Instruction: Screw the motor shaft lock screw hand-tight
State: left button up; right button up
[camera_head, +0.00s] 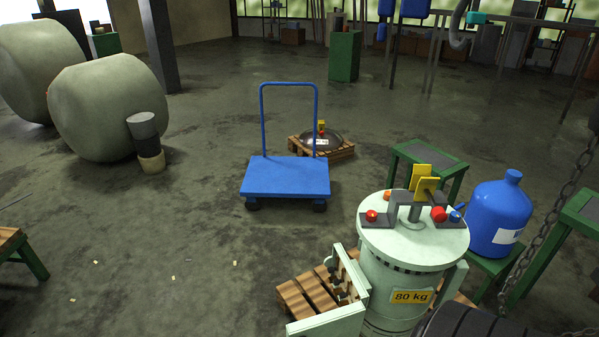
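A pale green drum-shaped vessel (392,282) with an "80 kg" label stands at the lower right. A short upright shaft (415,214) shows under the bracket. Red knobs (439,214) and a small blue-handled part (456,214) sit around it. I cannot tell which part, if any, is the lock screw. A dark ribbed body (468,322) is cut off by the bottom edge. Neither of my grippers is in view.
A heavy chain (551,212) hangs at the right. A blue bottle (499,216) stands on a green stand beside the vessel. A wooden pallet (309,292) lies left of it. A blue trolley (286,178) stands in the middle. Open floor lies to the left.

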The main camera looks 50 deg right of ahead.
aim_at(387, 193)
jog(key=i+j+z, duration=0.1)
jog(key=i+z, duration=0.25)
jog(key=i+j+z, duration=0.2)
jog(key=i+z, duration=0.15)
jog(key=i, duration=0.15)
jog(key=i+j+z, duration=0.35)
jog(key=i+z, duration=0.15)
jog(key=z, duration=0.25)
jog(key=i+j+z, duration=0.1)
jog(key=z, duration=0.3)
jog(key=i+j+z, duration=0.1)
jog(key=z, duration=0.3)
jog(key=i+j+z, duration=0.1)
jog(key=j+z, duration=0.15)
jog(key=z, duration=0.15)
jog(key=j+z, duration=0.2)
jog(key=z, duration=0.25)
jog(key=i, duration=0.05)
